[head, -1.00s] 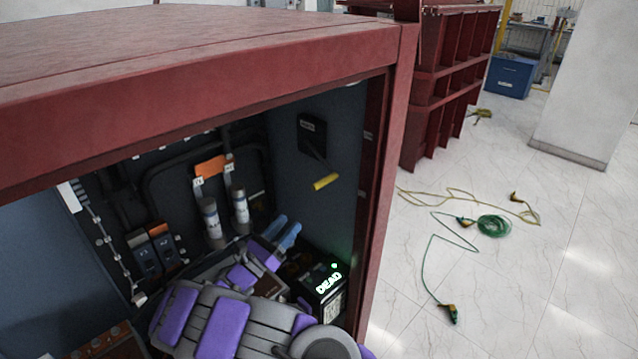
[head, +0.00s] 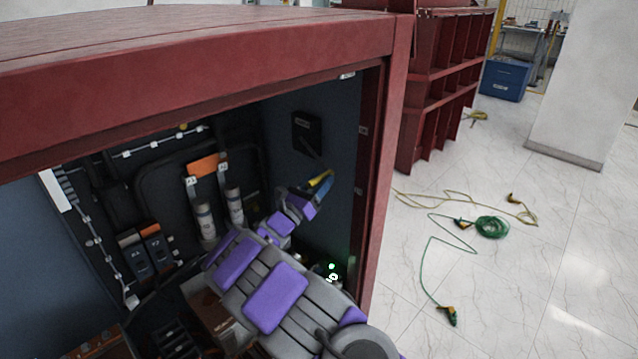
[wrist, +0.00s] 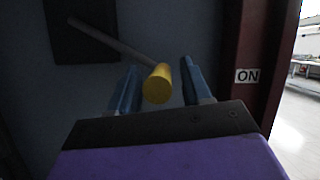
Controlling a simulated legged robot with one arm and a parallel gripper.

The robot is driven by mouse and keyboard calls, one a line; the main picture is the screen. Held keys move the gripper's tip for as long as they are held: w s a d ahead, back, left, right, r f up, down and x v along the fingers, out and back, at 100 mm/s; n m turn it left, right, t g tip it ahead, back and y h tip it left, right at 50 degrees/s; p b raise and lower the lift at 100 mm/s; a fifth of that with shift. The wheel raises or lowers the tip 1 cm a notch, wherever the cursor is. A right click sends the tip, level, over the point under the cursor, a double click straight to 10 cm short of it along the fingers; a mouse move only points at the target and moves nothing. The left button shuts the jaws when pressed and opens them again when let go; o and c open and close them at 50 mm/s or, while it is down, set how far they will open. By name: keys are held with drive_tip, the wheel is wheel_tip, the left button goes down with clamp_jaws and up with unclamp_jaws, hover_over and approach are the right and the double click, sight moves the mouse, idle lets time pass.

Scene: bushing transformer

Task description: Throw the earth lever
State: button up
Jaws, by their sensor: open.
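The earth lever is a dark rod with a yellow handle (head: 321,179), coming from a black plate (head: 307,132) on the cabinet's right inner wall. The rod slants down to the right. In the wrist view the yellow handle end (wrist: 157,84) lies between the two blue fingers of my gripper (wrist: 159,86), with a gap on each side. My gripper (head: 320,187) is open around the handle, at the end of my purple and grey arm. In the head view it partly hides the handle.
Fuse-like cylinders (head: 204,220) and dark breakers (head: 137,261) are at the back. A lit black box (head: 332,272) is low, partly behind my arm.

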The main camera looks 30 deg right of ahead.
drive_tip(key=shift+d+r, duration=0.1)
drive_tip(key=shift+d, duration=0.05)
clamp_jaws()
idle(0.4)
